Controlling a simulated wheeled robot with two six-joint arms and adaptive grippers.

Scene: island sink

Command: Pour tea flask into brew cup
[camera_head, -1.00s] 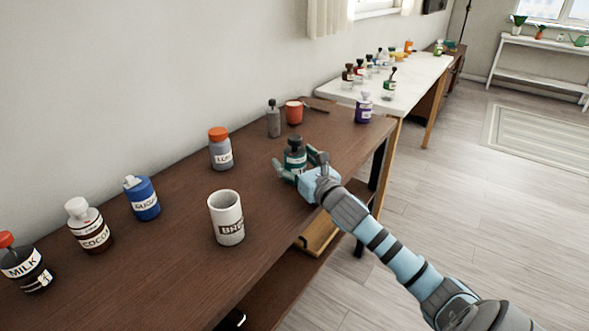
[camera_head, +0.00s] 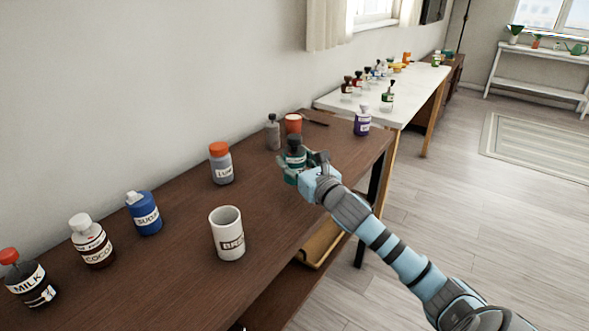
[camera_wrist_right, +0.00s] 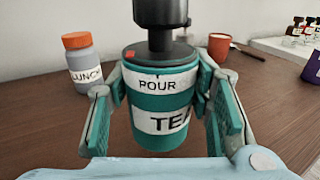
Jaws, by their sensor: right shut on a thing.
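The tea flask (camera_head: 293,160) is teal with a dark top. In the right wrist view the flask (camera_wrist_right: 162,102) fills the middle, upright, with "POUR" and "TEA" labels. My right gripper (camera_head: 304,172) is shut on the flask, with a teal finger pad on each side in the right wrist view. Whether the flask's bottom touches the table is hard to tell. The brew cup (camera_head: 228,235) is white with a label, upright and open at the top. It stands on the brown table, nearer and to the left of the flask. My left gripper is not in view.
On the brown table (camera_head: 185,275) stand a lunch jar (camera_head: 221,165), a blue sugar bottle (camera_head: 145,215), a cocoa bottle (camera_head: 91,242) and a milk bottle (camera_head: 28,280). A grey bottle (camera_head: 273,133) and a red cup (camera_head: 293,124) stand behind the flask. Table between flask and brew cup is clear.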

